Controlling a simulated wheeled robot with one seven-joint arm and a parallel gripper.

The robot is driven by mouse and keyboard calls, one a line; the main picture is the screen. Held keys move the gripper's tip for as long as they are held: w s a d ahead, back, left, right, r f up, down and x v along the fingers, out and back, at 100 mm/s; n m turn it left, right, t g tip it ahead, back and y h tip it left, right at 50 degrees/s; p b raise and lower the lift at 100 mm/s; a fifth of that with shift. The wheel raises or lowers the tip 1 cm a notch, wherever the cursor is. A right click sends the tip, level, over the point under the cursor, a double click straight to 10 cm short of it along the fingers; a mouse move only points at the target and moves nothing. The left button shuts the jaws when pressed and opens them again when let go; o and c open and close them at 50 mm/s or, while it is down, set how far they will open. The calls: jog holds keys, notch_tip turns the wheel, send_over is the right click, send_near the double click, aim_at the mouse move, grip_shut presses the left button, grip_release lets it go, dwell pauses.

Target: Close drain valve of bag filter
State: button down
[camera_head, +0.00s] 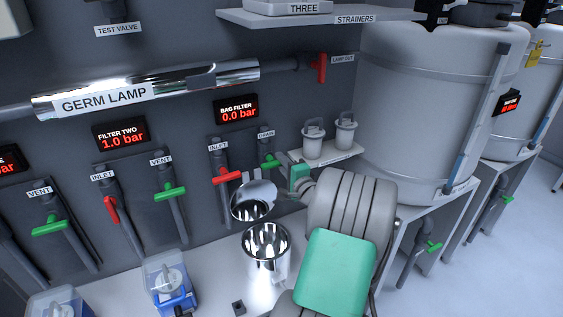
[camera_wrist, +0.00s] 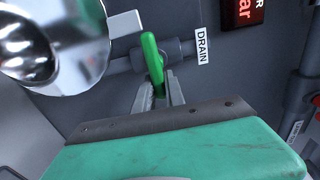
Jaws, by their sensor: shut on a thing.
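The bag filter drain valve has a green handle (camera_wrist: 151,58), which sits beside the DRAIN label (camera_wrist: 201,46) in the wrist view. My gripper (camera_wrist: 160,95) is shut on the lower end of this handle. In the head view the green drain handle (camera_head: 270,161) shows beyond my arm, under its label, and my gripper (camera_head: 283,160) reaches it from the right. The bag filter display (camera_head: 237,109) reads 0.0 bar. The bag filter is a shiny metal vessel (camera_head: 266,243), open at the top, with a tilted shiny lid (camera_head: 253,201) above it. My forearm hides part of the area to its right.
The red inlet handle (camera_head: 227,176) is just left of the drain valve. A small shelf with strainers (camera_head: 313,133) is close behind my wrist. A large white tank (camera_head: 412,110) stands at right. The shiny lid (camera_wrist: 52,40) is close to my gripper at left in the wrist view.

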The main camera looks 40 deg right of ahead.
jog(key=c, duration=1.4)
grip_release()
jog(key=shift+s+f, duration=0.1)
jog(key=shift+s, duration=0.35)
jog(key=b+v, duration=0.2)
jog(key=v, duration=0.5)
jog(key=shift+w+a, duration=0.1)
jog(key=shift+a, duration=0.05)
